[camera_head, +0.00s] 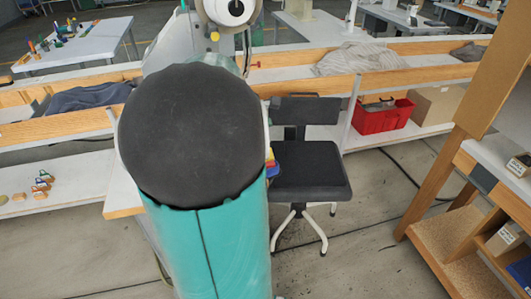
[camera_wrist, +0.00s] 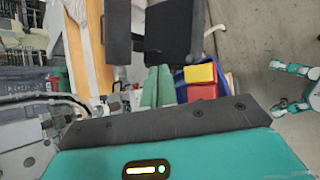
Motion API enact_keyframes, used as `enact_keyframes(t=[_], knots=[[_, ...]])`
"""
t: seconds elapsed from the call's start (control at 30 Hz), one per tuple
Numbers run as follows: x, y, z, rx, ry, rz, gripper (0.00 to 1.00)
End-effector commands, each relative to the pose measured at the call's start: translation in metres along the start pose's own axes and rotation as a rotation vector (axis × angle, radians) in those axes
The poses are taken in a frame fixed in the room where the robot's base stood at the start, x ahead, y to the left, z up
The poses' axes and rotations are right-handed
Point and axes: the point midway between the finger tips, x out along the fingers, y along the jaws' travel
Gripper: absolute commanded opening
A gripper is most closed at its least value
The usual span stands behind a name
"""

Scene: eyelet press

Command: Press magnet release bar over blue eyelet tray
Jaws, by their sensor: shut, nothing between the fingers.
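In the wrist view my gripper (camera_wrist: 157,72) extends beyond its teal palm, with two pale green fingers close together and nothing seen between them. A blue tray or bin (camera_wrist: 179,84) holding yellow and red blocks lies just right of the fingers; I cannot tell whether it is the eyelet tray. In the head view only a sliver of these coloured things (camera_head: 271,160) shows beside my arm. A pale machine (camera_head: 229,12), probably the press, stands behind my arm, mostly hidden. Grey metal parts (camera_wrist: 25,135) fill the wrist view's lower left. I cannot make out a magnet release bar.
A black swivel chair (camera_head: 310,170) stands right of my arm. Wood-edged benches run behind, with a red crate (camera_head: 382,116) and cardboard box (camera_head: 436,105) on a shelf. A wooden shelf unit (camera_head: 480,205) stands at the right. Floor between it and the chair is mostly clear.

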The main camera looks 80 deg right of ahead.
Motion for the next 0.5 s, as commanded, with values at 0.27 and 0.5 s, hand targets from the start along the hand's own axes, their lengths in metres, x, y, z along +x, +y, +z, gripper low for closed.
enact_keyframes(t=[0.27, 0.5], knots=[[0.011, -0.009, -0.009, -0.001, -0.001, -0.003, 0.00], [0.034, -0.025, -0.025, -0.001, 0.000, -0.003, 0.00]])
